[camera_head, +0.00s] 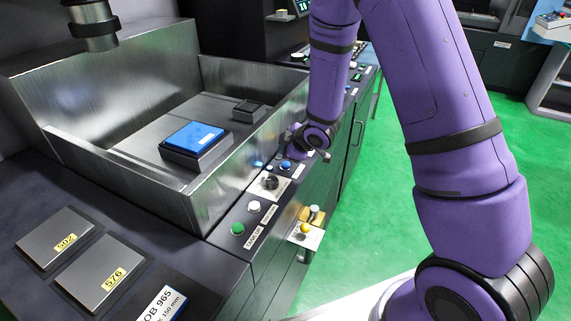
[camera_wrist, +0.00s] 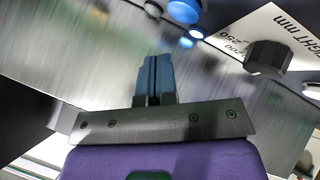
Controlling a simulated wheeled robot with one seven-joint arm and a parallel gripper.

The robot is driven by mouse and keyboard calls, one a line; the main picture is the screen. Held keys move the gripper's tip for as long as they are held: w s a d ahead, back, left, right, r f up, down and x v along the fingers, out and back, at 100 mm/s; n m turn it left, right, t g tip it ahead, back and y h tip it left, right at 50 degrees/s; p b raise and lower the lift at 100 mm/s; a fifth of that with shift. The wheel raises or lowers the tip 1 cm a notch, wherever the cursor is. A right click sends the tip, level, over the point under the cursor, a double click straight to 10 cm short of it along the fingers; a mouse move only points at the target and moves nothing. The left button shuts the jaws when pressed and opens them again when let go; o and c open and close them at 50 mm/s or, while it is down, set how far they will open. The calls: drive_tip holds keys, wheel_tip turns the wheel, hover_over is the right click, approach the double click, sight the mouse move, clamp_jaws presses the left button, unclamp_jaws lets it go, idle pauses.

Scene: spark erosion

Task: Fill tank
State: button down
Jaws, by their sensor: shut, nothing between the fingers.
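The open metal tank (camera_head: 110,180) stands on the machine in the head view. Inside it sits a blue block (camera_head: 194,136) on a dark base; I see no liquid in it. A control panel runs along its right side, with a blue button (camera_head: 286,165), a black knob (camera_head: 270,183) on a white plate, a white button (camera_head: 254,206) and a green button (camera_head: 238,229). My gripper (camera_wrist: 156,62) is shut and empty. In the wrist view its fingertips are below the blue button (camera_wrist: 184,11) and left of the black knob (camera_wrist: 268,57), marked "HEIGHT mm".
Plates labelled 502 (camera_head: 58,240) and 576 (camera_head: 104,277) lie on the dark bench, beside a JOB 965 card (camera_head: 162,304). A small dark box (camera_head: 249,111) is in the tank. A yellow knob (camera_head: 306,228) juts from the cabinet front. Green floor (camera_head: 375,190) is open to the right.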

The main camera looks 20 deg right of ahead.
sight(285, 165)
drive_tip(key=shift+r, duration=1.6)
drive_tip(key=shift+r, duration=0.1)
drive_tip(key=s+d+r+m+h, duration=0.1)
drive_tip(key=s+d+r+m, duration=0.2)
drive_tip(key=r, duration=0.4)
drive_tip(key=s+d+r+m+h, duration=0.2)
drive_tip(key=s+r, duration=0.2)
drive_tip(key=r, duration=0.2)
drive_tip(key=s+d+r+m+h, duration=0.1)
drive_tip(key=s+d+r+m, duration=0.2)
drive_tip(key=r, duration=0.4)
drive_tip(key=s+r+m+g, duration=0.1)
drive_tip(key=s+r+m, duration=0.2)
drive_tip(key=s, duration=0.9)
drive_tip(key=s+r+m+g, duration=0.2)
drive_tip(key=s+r, duration=0.3)
drive_tip(key=s, duration=0.7)
drive_tip(key=shift+s+a+r+m, duration=0.3)
drive_tip(key=shift+a+r+m, duration=0.05)
drive_tip(key=shift+m, duration=0.35)
idle(1.2)
